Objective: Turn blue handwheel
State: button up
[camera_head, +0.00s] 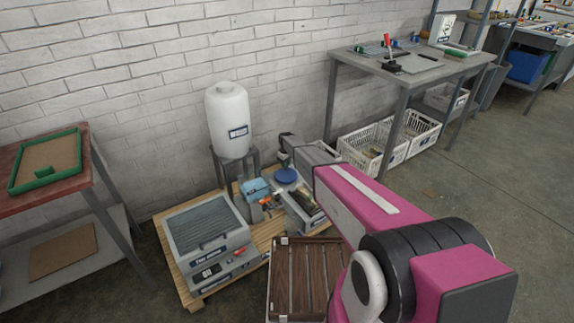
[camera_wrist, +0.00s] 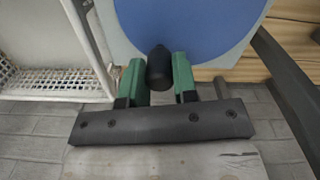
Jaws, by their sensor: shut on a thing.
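The blue handwheel (camera_head: 286,175) sits on the press on the pallet, just beyond the end of my arm in the head view. In the wrist view the blue disc of the handwheel (camera_wrist: 195,25) fills the top, with a black knob (camera_wrist: 160,68) standing out from it. My gripper (camera_wrist: 160,80) has a green finger on each side of the black knob and is shut on it. In the head view my gripper is small and mostly hidden by my pink arm, so the grasp shows only in the wrist view.
A wooden pallet (camera_head: 168,238) carries a grey machine with a display (camera_head: 208,240) and a white tank (camera_head: 228,120) on a stand. A slatted brown crate (camera_head: 280,278) stands in front. White baskets (camera_head: 375,150) sit under the grey workbench (camera_head: 420,72). Open floor lies at right.

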jog(key=shift+a+n, duration=0.1)
jog(key=shift+n, duration=0.2)
jog(key=o, duration=0.9)
jog(key=shift+o, duration=0.2)
jog(key=shift+r, duration=0.15)
notch_tip(320, 180, up, 10)
jog(key=shift+r, duration=0.25)
